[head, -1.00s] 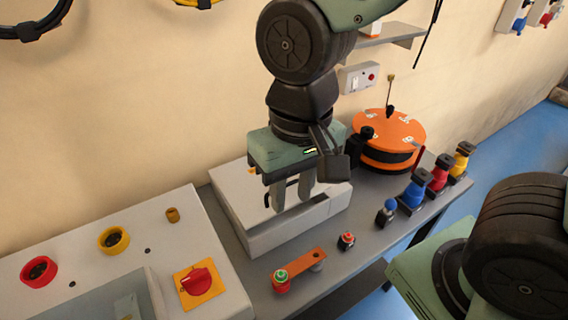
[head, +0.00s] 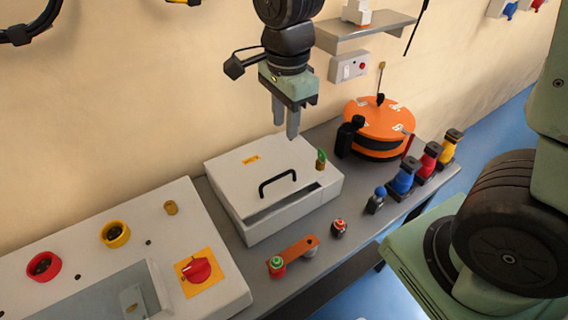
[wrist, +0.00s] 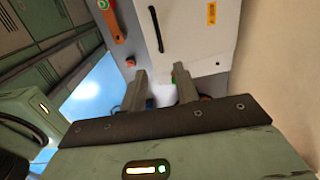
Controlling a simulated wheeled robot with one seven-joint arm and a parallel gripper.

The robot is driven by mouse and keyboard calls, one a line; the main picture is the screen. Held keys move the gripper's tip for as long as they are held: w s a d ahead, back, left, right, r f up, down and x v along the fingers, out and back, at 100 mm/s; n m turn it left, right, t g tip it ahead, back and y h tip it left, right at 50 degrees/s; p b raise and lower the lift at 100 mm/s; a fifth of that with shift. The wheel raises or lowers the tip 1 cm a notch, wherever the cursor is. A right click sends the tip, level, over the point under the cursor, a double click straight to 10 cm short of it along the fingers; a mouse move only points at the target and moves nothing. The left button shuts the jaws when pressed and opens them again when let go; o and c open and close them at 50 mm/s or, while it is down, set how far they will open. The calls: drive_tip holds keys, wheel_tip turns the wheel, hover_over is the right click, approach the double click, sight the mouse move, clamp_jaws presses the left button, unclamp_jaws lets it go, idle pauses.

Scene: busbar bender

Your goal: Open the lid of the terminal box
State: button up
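The terminal box (head: 262,228) is a pale grey box on the grey bench. Its lid (head: 231,172) has a black handle (head: 277,182) and an orange label, and looks slightly raised at the front, with a dark gap below its edge. In the wrist view the lid (wrist: 208,42) and handle (wrist: 156,29) are at the top. My gripper (head: 286,136) hangs above the back right of the box, fingers pointing down, apart from the lid. In the wrist view my gripper (wrist: 160,85) has its two fingers apart with nothing held between them.
A small brass and green piece (head: 321,160) stands at the lid's right edge. An orange reel (head: 380,118) is right of the box. Blue, red and yellow connectors (head: 429,160) line the bench's right. A control panel (head: 75,235) stands left. An orange bar (head: 298,249) lies in front.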

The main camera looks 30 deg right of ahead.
sight(284, 173)
drive_tip(key=f+p, duration=0.1)
drive_tip(key=f, duration=1.2)
drive_tip(key=shift+w+f+p, duration=0.1)
drive_tip(key=shift+w+p, duration=0.1)
drive_tip(key=shift+p, duration=0.15)
clamp_jaws()
